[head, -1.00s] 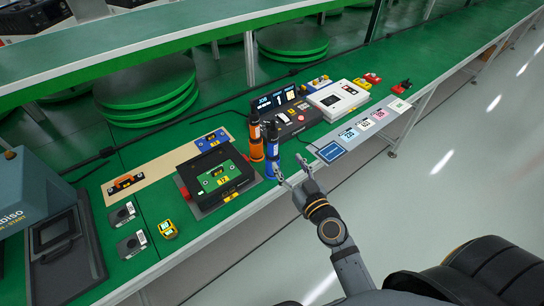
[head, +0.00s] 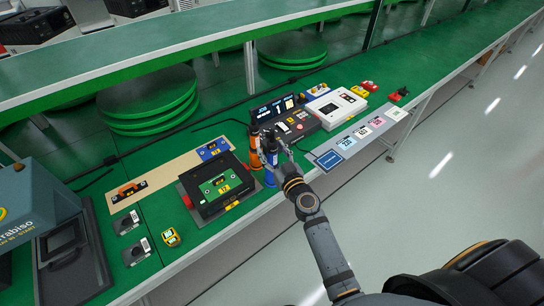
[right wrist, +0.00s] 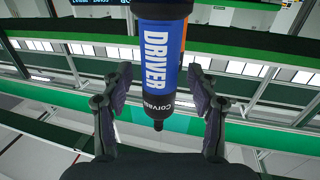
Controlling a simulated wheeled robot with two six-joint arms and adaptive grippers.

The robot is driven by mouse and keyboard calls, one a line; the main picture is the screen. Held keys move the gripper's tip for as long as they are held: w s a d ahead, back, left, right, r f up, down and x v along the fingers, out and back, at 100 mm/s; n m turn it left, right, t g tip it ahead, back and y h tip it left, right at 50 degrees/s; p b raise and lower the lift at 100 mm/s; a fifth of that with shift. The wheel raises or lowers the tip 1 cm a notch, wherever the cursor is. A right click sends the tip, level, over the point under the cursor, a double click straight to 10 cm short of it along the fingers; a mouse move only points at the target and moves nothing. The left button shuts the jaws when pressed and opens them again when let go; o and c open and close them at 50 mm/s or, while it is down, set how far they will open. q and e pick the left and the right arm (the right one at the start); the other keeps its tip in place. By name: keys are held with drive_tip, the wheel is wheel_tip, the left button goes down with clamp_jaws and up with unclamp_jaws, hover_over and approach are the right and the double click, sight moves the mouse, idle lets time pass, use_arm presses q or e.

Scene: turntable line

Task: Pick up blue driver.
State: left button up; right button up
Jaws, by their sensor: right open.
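The blue driver (head: 270,177) stands upright at the front edge of the green table, next to the orange driver (head: 255,152). My right gripper (head: 275,150) is at the blue driver's upper part and hides some of it. In the right wrist view the blue driver (right wrist: 160,62), labelled DRIVER, is between the two open fingers (right wrist: 160,82), with a gap on each side. A sliver of the orange driver (right wrist: 184,42) shows behind it. My left gripper is not in view.
Left of the drivers is a black fixture (head: 190,190) with a green board (head: 222,186). Right of them are a display (head: 275,108), a white box (head: 337,107) and a strip of colored cards (head: 328,159). A green shelf (head: 130,55) runs behind.

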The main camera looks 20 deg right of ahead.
sight(272, 133)
drive_tip(key=shift+w, duration=0.25)
drive_tip(key=shift+s, duration=0.1)
drive_tip(key=shift+c, duration=1.1)
clamp_jaws()
wheel_tip(272, 133, up, 10)
drive_tip(key=p, duration=0.8)
drive_tip(key=shift+r, duration=0.15)
